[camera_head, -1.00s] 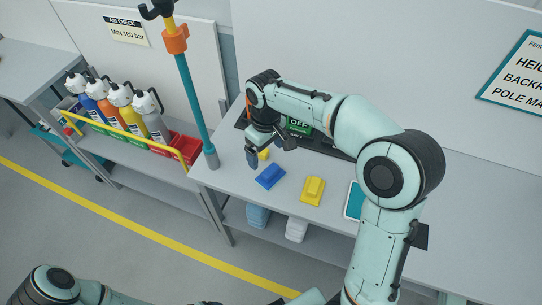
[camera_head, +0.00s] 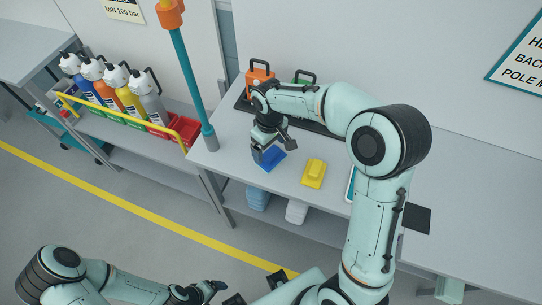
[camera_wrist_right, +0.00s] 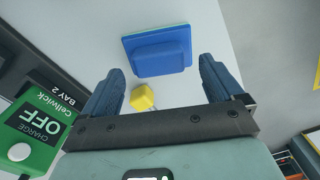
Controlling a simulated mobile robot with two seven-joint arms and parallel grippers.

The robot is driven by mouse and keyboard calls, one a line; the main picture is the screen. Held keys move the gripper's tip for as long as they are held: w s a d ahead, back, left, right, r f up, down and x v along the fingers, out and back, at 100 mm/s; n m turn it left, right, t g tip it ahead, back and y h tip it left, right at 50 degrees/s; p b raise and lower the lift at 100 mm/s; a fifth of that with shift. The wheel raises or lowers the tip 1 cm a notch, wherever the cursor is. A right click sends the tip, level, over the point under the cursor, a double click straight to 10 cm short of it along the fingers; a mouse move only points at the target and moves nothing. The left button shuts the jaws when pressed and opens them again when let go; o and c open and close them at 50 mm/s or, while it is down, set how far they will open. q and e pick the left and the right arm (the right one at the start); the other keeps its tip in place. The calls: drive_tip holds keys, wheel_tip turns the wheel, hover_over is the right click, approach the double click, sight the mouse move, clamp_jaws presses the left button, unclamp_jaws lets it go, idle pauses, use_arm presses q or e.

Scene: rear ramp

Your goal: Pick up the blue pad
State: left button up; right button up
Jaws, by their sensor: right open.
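The blue pad (camera_head: 274,161) lies on the grey bench top near its front edge, partly hidden by my right gripper in the head view. In the right wrist view the blue pad (camera_wrist_right: 160,50) lies ahead of the fingers, with a raised block on a wider base. My right gripper (camera_head: 272,150) is open and hangs over the pad. In the wrist view its two fingers (camera_wrist_right: 161,78) are apart, with nothing held. My left gripper (camera_head: 208,290) is low at the bottom of the head view, away from the bench; its jaws are unclear.
A yellow pad (camera_head: 314,174) lies right of the blue one. A small yellow block (camera_wrist_right: 143,98) shows between the fingers in the wrist view. A green charger (camera_wrist_right: 35,130) marked OFF and an orange unit (camera_head: 260,82) stand behind. A teal pole (camera_head: 188,85) rises at the left.

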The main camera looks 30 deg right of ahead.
drive_tip(key=shift+f, duration=1.45)
drive_tip(key=c, duration=0.7)
use_arm(q)
drive_tip(key=shift+f, duration=0.1)
use_arm(e)
drive_tip(key=shift+c, duration=0.2)
drive_tip(key=shift+r, duration=0.15)
